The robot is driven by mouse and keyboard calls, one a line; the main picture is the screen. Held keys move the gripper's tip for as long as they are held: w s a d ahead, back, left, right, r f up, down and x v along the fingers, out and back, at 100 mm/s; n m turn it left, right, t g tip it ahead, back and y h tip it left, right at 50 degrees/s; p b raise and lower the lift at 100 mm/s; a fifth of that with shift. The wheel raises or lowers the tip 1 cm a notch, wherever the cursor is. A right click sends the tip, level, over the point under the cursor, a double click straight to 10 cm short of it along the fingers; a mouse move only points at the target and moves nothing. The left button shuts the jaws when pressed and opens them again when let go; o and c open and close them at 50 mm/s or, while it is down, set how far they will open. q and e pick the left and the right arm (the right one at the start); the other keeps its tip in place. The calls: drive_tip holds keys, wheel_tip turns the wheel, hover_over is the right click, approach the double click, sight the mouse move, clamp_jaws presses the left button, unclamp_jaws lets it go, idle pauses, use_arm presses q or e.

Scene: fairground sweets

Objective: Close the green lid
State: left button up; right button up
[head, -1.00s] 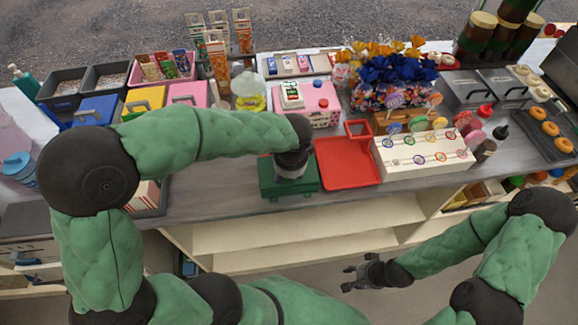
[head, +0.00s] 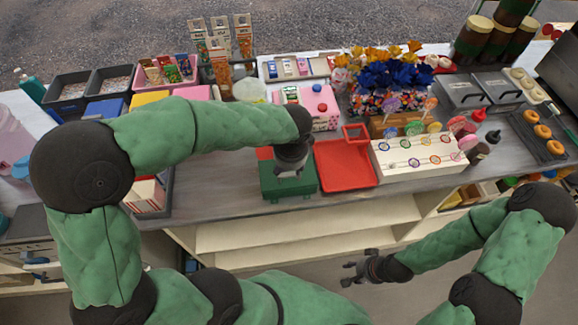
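The green box with the green lid (head: 273,182) sits at the front of the counter, just left of the red tray. My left gripper (head: 289,176) is directly over it, pointing down, and hides part of its top. The green top looks low and nearly flat, but I cannot tell whether the lid is fully shut. The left fingers are too small and dark to tell whether they are open or touch the lid. My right gripper (head: 347,273) is open and empty, low in front of the counter, away from the box.
The red tray (head: 345,166) is close at the box's right, with a white lollipop stand (head: 425,160) beyond. A pink box (head: 318,106) stands behind. A small red patch (head: 265,153) shows behind the green box. The grey counter (head: 215,190) is bare at left.

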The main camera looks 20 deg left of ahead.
use_arm(q)
wheel_tip(320, 180, up, 8)
drive_tip(key=p, duration=0.6)
